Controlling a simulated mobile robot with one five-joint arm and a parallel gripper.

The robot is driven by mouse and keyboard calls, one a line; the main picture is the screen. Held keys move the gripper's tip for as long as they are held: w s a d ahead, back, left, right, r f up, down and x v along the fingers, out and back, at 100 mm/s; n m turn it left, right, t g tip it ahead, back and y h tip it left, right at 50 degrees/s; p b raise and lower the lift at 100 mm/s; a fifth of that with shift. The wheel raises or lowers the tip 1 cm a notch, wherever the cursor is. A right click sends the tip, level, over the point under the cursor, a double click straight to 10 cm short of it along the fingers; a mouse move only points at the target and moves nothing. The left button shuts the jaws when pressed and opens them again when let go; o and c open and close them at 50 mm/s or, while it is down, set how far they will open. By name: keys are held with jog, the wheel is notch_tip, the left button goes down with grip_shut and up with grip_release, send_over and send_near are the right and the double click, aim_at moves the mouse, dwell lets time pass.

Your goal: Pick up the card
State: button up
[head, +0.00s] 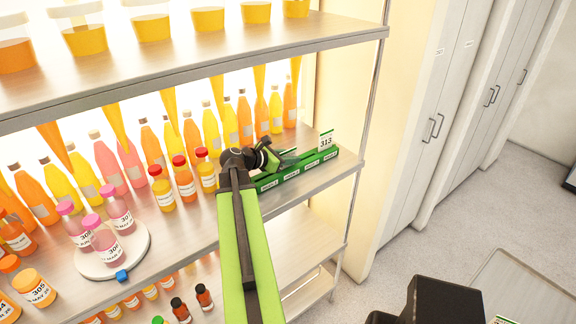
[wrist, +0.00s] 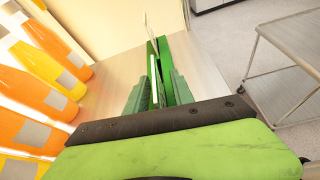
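A white card marked 313 (head: 326,140) stands upright at the far right end of a long green holder (head: 318,160) on the middle shelf. In the wrist view the card (wrist: 147,30) shows nearly edge-on beyond the fingers, at the far end of the green holder (wrist: 165,52). My gripper (head: 289,160) is over the nearer part of the holder, to the left of the card and apart from it. In the wrist view my gripper (wrist: 160,88) has its two ribbed fingers spread, with the holder showing between them. No card is seen between the fingertips.
Bottles of orange and yellow juice (head: 245,120) line the back of the shelf. Red-capped bottles (head: 184,180) stand left of my arm, near a round white turntable (head: 130,255) with pink-capped bottles. Another shelf (head: 200,45) is overhead. A cart (wrist: 300,40) stands right.

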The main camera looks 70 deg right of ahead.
jog(key=shift+x, duration=1)
jog(key=shift+a, duration=0.1)
jog(key=shift+c, duration=0.4)
grip_shut()
